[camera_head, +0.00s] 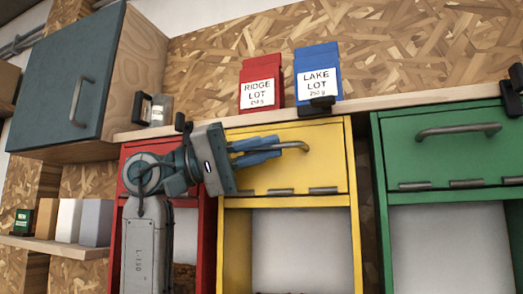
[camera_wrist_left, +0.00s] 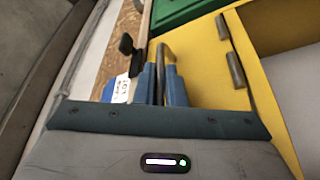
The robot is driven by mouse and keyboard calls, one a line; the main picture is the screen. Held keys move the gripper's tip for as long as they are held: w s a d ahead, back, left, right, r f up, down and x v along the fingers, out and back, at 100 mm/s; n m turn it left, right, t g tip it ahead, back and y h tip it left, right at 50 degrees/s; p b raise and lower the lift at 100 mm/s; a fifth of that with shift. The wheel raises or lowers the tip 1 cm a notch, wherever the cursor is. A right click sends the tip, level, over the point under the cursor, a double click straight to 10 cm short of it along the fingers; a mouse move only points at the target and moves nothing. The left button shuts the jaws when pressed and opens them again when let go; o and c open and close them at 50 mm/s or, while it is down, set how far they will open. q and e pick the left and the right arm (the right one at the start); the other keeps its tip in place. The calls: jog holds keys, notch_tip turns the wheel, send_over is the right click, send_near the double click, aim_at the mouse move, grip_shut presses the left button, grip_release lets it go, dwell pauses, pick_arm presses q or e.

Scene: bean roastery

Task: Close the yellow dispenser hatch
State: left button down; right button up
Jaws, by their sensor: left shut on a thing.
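The yellow dispenser hatch (camera_head: 265,175) is a front panel with hinges along its bottom edge. It stands upright in the top of the yellow frame and looks flush or nearly so. My left gripper (camera_head: 277,150) reaches in from the left, its blue fingers shut on the hatch's grey bar handle (camera_head: 305,147). In the left wrist view, the handle (camera_wrist_left: 161,65) runs between the two fingers (camera_wrist_left: 160,90), with the yellow hatch (camera_wrist_left: 205,65) and its hinges to the right. My right gripper is not in view.
A red bag (camera_head: 261,88) and a blue bag (camera_head: 318,75) stand on the ledge above. A black latch (camera_head: 317,105) sits on the ledge above the hatch. The green hatch (camera_head: 440,150) is to the right. A blue-grey cabinet door (camera_head: 65,75) hangs at upper left.

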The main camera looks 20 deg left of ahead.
pick_arm(q)
jog(key=shift+r+n, duration=0.45)
jog(key=shift+n, duration=0.05)
jog(key=shift+t, duration=0.4)
jog(key=c, duration=1.5)
grip_release()
jog(key=shift+w, duration=0.1)
jog(key=shift+d, duration=0.1)
jog(key=shift+f, duration=0.1)
jog(key=shift+a+f+y, duration=0.1)
jog(key=shift+a+y, duration=0.1)
jog(key=shift+y, duration=0.1)
jog(key=b+v, duration=0.5)
jog(key=v, duration=0.5)
jog(key=shift+a, duration=0.25)
